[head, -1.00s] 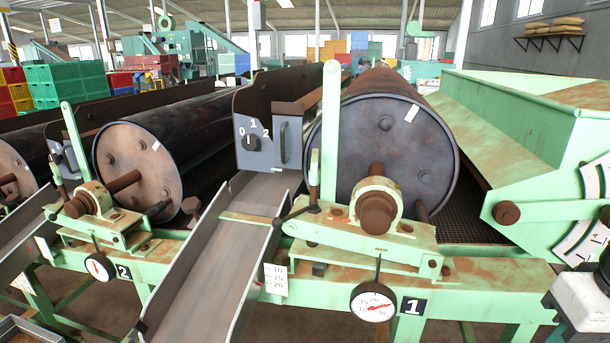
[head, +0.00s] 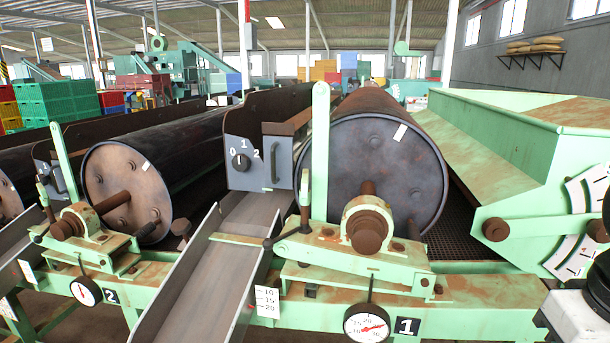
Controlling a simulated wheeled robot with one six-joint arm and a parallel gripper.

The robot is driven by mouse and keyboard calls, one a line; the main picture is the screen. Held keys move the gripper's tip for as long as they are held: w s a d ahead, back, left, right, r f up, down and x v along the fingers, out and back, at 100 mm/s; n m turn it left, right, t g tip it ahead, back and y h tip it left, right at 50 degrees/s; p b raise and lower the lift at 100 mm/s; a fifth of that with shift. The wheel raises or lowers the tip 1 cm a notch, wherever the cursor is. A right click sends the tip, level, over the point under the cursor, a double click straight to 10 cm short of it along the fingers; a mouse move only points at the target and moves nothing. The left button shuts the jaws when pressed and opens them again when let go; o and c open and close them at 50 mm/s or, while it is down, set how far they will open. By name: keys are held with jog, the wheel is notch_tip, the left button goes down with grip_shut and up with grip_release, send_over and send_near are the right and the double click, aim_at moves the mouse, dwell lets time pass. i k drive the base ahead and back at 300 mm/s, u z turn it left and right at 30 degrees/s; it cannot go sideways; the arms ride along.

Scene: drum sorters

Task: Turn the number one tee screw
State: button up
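The number one station carries a black plate marked 1 (head: 407,326) on the green frame. Beside it hangs a round white dial (head: 366,323) with a red needle. Above stands a green bearing block (head: 367,222) holding the rusty shaft of the number one drum (head: 372,165). To the left of the block, a dark screw with a cross handle (head: 288,232) sits at the foot of an upright green lever (head: 320,150); I take this as the tee screw, but its details are small. My gripper is not in view; only a white and black part, probably of my arm, shows at the right edge.
A grey selector box (head: 243,162) marked 0, 1, 2 and a sloping metal chute (head: 205,275) lie left of the screw. A second drum (head: 127,190), with plate 2 (head: 111,296), is farther left. A green hopper (head: 500,150) stands at right.

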aim_at(304, 193)
jog(key=k, duration=0.5)
jog(key=u, duration=0.9)
jog(key=i, duration=0.75)
jog(key=z, duration=0.4)
